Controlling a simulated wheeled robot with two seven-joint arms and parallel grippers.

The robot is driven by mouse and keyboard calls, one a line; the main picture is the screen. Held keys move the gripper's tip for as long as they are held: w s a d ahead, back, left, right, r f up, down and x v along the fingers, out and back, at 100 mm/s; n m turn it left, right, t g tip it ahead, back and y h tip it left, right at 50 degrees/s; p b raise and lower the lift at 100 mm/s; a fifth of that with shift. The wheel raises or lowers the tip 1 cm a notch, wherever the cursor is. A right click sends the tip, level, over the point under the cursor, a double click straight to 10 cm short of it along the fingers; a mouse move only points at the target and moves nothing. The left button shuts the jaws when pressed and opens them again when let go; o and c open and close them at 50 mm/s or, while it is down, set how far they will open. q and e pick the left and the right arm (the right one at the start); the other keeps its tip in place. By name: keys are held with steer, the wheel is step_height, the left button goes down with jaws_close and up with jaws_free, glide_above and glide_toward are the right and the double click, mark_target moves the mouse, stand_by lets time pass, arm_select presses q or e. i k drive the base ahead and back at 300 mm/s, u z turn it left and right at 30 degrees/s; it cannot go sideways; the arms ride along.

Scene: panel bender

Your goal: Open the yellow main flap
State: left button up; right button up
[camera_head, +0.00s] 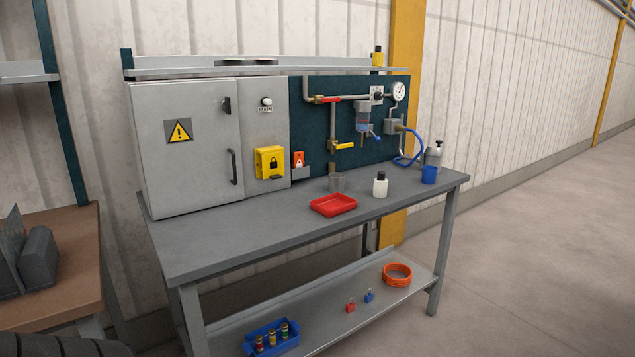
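The yellow main flap (269,162) is a yellow box-like cover with a black padlock symbol. It is on the grey panel right of the cabinet door, below a white round knob (266,101) with a label reading MAIN. The flap appears shut, with its front facing the room. A small dark part (276,178) shows at its lower edge. What is behind the flap is hidden. Neither of my grippers can be made out in the head view, and nothing is touching the flap.
The grey bench (230,232) has free room before the flap. The cabinet door (190,150) is closed. A shelf (270,68) runs above.

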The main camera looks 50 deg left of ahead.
mark_target(273, 164)
steer(key=u, duration=0.05)
steer(key=i, duration=1.2)
steer(key=u, duration=0.4)
